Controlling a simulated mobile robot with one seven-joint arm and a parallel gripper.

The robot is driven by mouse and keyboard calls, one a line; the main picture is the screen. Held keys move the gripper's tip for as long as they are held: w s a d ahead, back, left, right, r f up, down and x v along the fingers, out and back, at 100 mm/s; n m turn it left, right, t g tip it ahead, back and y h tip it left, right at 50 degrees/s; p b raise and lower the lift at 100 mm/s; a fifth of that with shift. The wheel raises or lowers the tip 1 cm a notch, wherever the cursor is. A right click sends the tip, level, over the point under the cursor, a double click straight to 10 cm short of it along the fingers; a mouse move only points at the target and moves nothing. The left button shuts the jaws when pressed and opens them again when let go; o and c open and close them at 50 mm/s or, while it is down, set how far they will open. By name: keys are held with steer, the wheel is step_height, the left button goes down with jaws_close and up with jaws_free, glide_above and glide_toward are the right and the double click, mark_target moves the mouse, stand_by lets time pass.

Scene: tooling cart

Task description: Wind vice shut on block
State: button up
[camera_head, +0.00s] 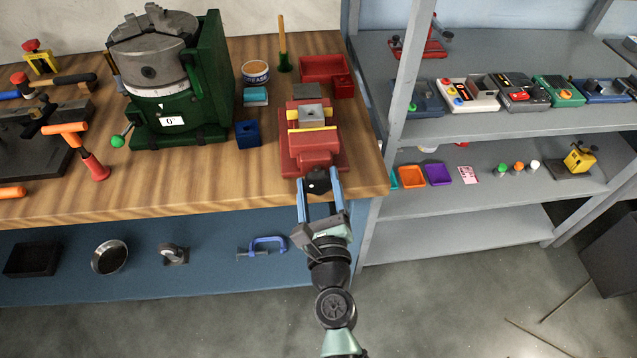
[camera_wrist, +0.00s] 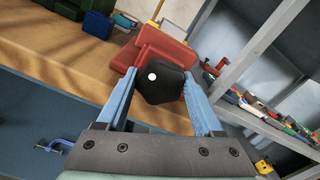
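The red vice (camera_head: 314,155) stands near the bench's front edge, with yellow jaw faces. A grey block (camera_head: 311,113) with a hole in its top sits between the jaws. Whether the front jaw touches it cannot be told. The vice's black knob (camera_head: 318,181) faces me at the front; it also shows in the wrist view (camera_wrist: 160,86). My gripper (camera_head: 318,180) has its blue fingers on both sides of the knob, seemingly touching it.
A blue block (camera_head: 248,134), a grease tin (camera_head: 256,72) and a green rotary table (camera_head: 205,85) stand left of the vice. Red bins (camera_head: 323,67) are behind it. A grey shelf rack (camera_head: 480,205) stands close on the right.

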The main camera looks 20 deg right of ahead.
steer(key=o, duration=0.4)
steer(key=shift+c, duration=0.2)
steer(key=b+v, duration=0.3)
steer(key=v, duration=1)
